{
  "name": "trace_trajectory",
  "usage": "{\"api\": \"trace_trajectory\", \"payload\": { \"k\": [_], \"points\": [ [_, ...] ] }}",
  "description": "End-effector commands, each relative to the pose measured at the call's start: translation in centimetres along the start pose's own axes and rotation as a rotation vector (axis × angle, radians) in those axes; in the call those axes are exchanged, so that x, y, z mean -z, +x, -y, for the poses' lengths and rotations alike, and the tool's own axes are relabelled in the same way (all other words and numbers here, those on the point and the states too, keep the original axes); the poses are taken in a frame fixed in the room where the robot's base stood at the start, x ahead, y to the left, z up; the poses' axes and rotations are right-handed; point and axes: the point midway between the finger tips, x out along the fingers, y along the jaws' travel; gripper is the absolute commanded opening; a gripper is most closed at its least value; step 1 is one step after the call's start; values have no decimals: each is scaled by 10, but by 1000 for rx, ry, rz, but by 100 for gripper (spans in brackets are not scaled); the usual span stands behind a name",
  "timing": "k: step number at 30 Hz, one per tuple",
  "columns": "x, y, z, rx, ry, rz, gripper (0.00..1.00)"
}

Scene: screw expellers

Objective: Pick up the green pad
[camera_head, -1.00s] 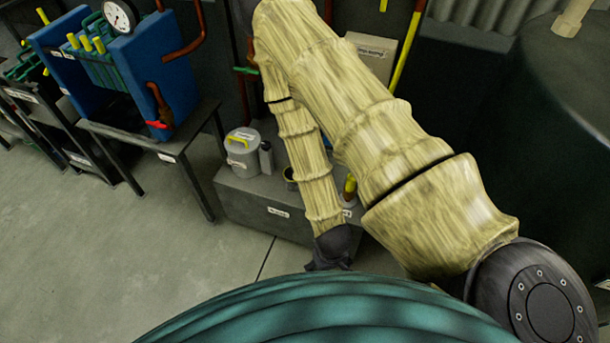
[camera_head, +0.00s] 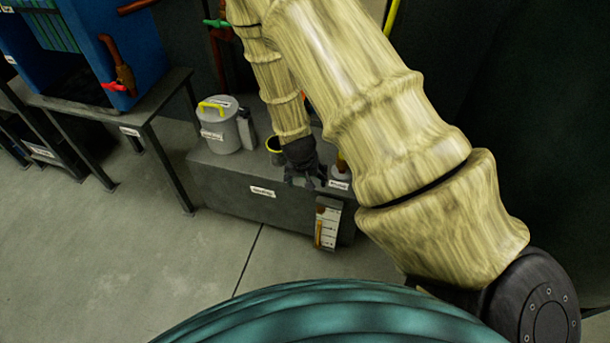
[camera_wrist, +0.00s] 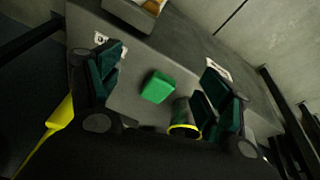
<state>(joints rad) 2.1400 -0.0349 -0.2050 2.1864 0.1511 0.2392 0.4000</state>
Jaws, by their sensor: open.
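The green pad (camera_wrist: 158,87) is a small bright green block on top of the grey cabinet (camera_wrist: 133,50) in the wrist view. My gripper (camera_wrist: 155,92) is open, with one finger on each side of the pad in that view. I see no contact between the fingers and the pad. In the head view my gripper (camera_head: 306,176) hangs over the cabinet's front edge (camera_head: 225,177). The pad cannot be made out in the head view.
A dark cup with a yellow rim (camera_wrist: 184,131) stands close to the pad, beside one finger. A grey canister with a yellow handle (camera_head: 220,130) and a dark bottle (camera_head: 246,130) stand left on the cabinet. A yellow pole (camera_wrist: 60,112) shows at lower left in the wrist view.

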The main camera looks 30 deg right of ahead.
Motion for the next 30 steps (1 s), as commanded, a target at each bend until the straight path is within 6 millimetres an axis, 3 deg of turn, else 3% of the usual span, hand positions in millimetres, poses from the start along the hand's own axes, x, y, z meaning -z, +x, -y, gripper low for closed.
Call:
{"api": "trace_trajectory", "payload": {
  "k": [1,3,12,21,30],
  "points": [
    [10,15,4,1,28,-17,79],
    [26,20,8,0,68,-32,79],
    [78,26,15,2,212,-81,79],
    [92,28,16,4,255,-92,79],
    [95,66,16,4,254,-90,79]
  ]
}}
